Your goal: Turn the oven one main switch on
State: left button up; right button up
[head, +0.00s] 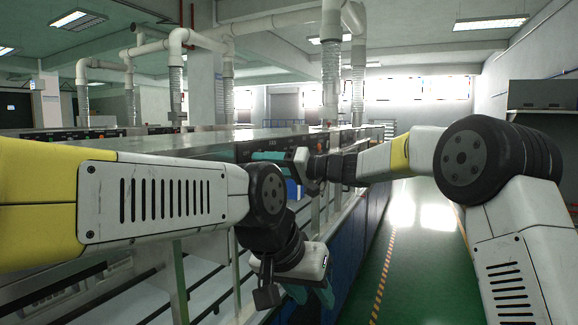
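The oven (140,142) is a long metal machine with a dark control strip along its upper side, running away from me. The main switch is too small to tell on the strip, and my arms hide part of the panel. My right gripper (268,157) reaches in from the right, its teal fingers pointing left close in front of the control strip. I cannot tell whether it touches anything or how wide it is. My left gripper (311,294) hangs low in the middle, pointing down, with its teal fingers apart and nothing seen between them.
White exhaust pipes (331,60) rise from the machines. Below the oven top are open metal frames and blue lower panels (362,240). A green floor aisle (415,255) with a yellow-striped line runs clear at the right. A grey cabinet (543,95) stands by the right wall.

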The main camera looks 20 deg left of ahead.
grip_shut()
jog(key=shift+m, duration=0.3)
jog(key=shift+s+m+t+y, duration=0.1)
jog(key=shift+m+t+y, duration=0.2)
jog(key=shift+m, duration=4.2)
jog(key=shift+m+t+y, duration=0.1)
jog(key=shift+m+t, duration=0.3)
jog(key=shift+m, duration=4.4)
grip_release()
